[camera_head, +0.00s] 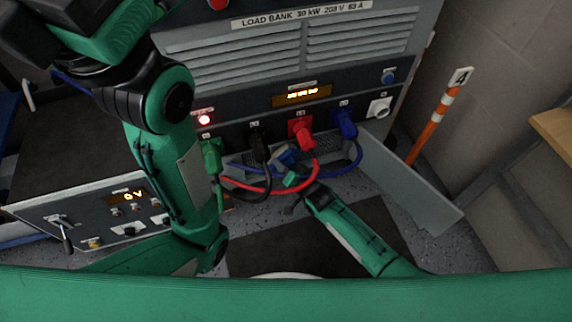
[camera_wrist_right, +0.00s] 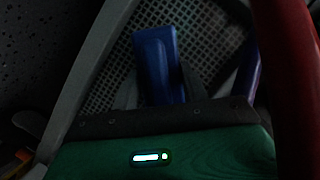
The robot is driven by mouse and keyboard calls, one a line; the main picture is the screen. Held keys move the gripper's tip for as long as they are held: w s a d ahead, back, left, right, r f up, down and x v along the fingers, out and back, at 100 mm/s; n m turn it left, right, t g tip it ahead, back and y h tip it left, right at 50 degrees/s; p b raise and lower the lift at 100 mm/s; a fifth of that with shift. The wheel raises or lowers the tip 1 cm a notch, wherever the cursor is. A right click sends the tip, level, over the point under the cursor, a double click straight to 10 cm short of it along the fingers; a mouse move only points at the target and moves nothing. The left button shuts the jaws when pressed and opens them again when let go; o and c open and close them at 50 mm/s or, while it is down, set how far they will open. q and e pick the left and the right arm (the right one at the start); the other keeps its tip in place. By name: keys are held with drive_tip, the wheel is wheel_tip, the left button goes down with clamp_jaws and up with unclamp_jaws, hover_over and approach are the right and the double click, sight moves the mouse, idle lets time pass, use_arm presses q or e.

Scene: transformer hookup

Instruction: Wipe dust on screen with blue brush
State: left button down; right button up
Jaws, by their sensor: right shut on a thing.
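My right gripper (camera_head: 287,170) reaches in from the lower right, low in front of the load bank. It is shut on a blue thing, which I take to be the blue brush (camera_head: 283,155). In the right wrist view the brush (camera_wrist_right: 155,55) stands out beyond the jaws, over a grey mesh surface; its bristles cannot be made out. The load bank has a small lit amber screen (camera_head: 302,95); a second screen (camera_head: 130,196) reading about "0 V" is on the panel at left. Dust cannot be made out on either. My left gripper is out of view.
Green, black, red and blue plugs (camera_head: 301,131) sit in the load bank front. Red (camera_head: 312,175), black and blue cables loop close around the right gripper. A grey open flap (camera_head: 415,185) stands at right, with an orange-white post (camera_head: 436,120) behind it.

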drive_tip(key=shift+w+d+b, duration=0.6)
drive_tip(key=shift+w+d, duration=1.8)
drive_tip(key=shift+d, duration=4.5)
drive_tip(key=shift+s+a+r+p, duration=0.1)
drive_tip(key=shift+s+a+p, duration=0.6)
drive_tip(key=shift+a, duration=1.6)
drive_tip(key=shift+s+a+f+p, duration=0.1)
drive_tip(key=shift+s+a+p, duration=0.6)
drive_tip(key=shift+a, duration=1.6)
drive_tip(key=shift+s+a+r+p, duration=0.1)
drive_tip(key=shift+s+a+p, duration=0.6)
drive_tip(key=shift+a, duration=1.6)
drive_tip(key=shift+s, duration=0.15)
